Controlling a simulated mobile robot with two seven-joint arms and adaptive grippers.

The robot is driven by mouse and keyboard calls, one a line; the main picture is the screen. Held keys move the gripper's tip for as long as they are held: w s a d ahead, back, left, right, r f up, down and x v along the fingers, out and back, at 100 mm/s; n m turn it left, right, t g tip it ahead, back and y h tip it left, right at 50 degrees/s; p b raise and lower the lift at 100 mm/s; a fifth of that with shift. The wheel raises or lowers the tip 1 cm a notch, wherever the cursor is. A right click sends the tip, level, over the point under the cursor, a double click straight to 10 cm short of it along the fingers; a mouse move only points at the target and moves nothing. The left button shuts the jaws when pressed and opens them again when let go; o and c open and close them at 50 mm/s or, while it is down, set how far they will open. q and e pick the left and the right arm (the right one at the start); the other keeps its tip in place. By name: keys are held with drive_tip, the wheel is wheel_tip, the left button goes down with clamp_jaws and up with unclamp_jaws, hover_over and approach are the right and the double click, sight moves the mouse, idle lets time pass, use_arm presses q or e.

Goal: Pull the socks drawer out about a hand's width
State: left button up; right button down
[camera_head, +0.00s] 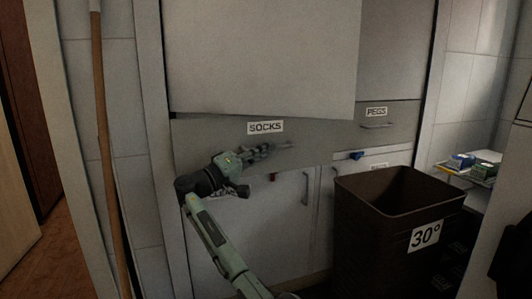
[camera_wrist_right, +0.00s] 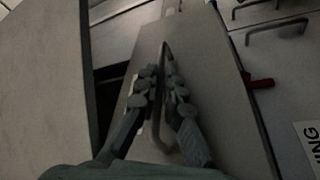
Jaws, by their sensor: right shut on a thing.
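The socks drawer (camera_head: 215,132) has a grey front with a "SOCKS" label (camera_head: 265,127), below a large pale panel. How far the drawer stands out is hard to tell. My left gripper is not in view.
The large pale panel (camera_head: 260,55) overhangs the drawer. A "PEGS" drawer (camera_head: 400,118) is to the right. Cupboard doors (camera_head: 260,215) are below. A brown bin (camera_head: 385,225) marked "30°" stands at right. A wooden pole (camera_head: 103,150) is at left.

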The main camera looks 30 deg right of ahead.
drive_tip(key=shift+w, duration=0.1)
drive_tip(key=c, duration=1.6)
unclamp_jaws()
drive_tip(key=shift+c, duration=0.2)
drive_tip(key=v, duration=1.2)
drive_tip(key=shift+a+f, duration=0.1)
